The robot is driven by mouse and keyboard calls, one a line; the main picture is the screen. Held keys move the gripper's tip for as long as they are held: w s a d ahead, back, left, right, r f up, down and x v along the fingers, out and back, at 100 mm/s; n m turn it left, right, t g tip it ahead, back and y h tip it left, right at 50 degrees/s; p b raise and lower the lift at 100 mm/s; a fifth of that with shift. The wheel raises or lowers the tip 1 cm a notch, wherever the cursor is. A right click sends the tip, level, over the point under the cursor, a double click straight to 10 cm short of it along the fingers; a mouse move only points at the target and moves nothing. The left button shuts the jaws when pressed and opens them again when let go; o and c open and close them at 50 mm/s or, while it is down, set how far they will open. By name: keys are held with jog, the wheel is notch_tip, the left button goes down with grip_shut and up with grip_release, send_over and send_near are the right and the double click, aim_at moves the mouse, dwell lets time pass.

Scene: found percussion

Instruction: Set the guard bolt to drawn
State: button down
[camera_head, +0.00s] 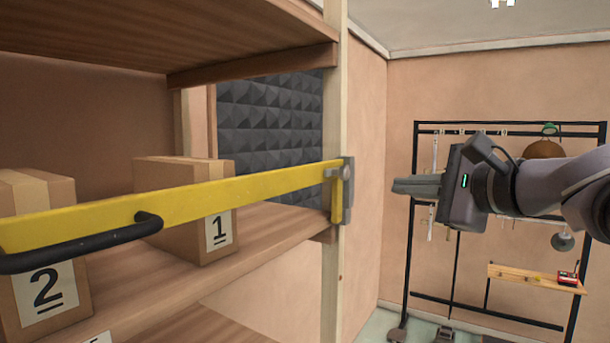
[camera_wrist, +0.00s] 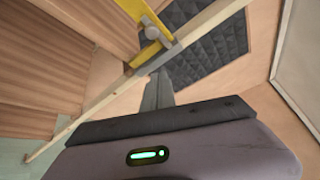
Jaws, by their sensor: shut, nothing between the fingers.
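The guard bolt (camera_head: 345,173) is a small grey metal knob and bracket on the shelf's right upright, at the end of the yellow guard bar (camera_head: 245,190). The bar lies across the shelf front, and its end sits at the bracket. In the wrist view the bolt (camera_wrist: 153,33) shows above my fingers. My gripper (camera_head: 396,187) is shut and empty, to the right of the bolt with a visible gap in the head view. Its fingers (camera_wrist: 158,82) point toward the bracket in the wrist view. I cannot tell the bolt's exact setting.
Cardboard boxes marked 1 (camera_head: 185,180) and 2 (camera_head: 45,280) stand on the shelf behind the bar. A black handle (camera_head: 90,245) sticks out from the bar. A black rack (camera_head: 410,240) with hanging instruments stands at the back right. Dark foam panels (camera_head: 270,120) are behind the shelf.

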aim_at(346, 171)
jog(key=r+p+x, duration=0.1)
jog(key=p+x, duration=0.2)
jog(key=x, duration=0.6)
jog(key=s+a, duration=0.4)
jog(key=s, duration=0.1)
jog(key=shift+r+b, duration=0.4)
jog(key=shift+f, duration=0.1)
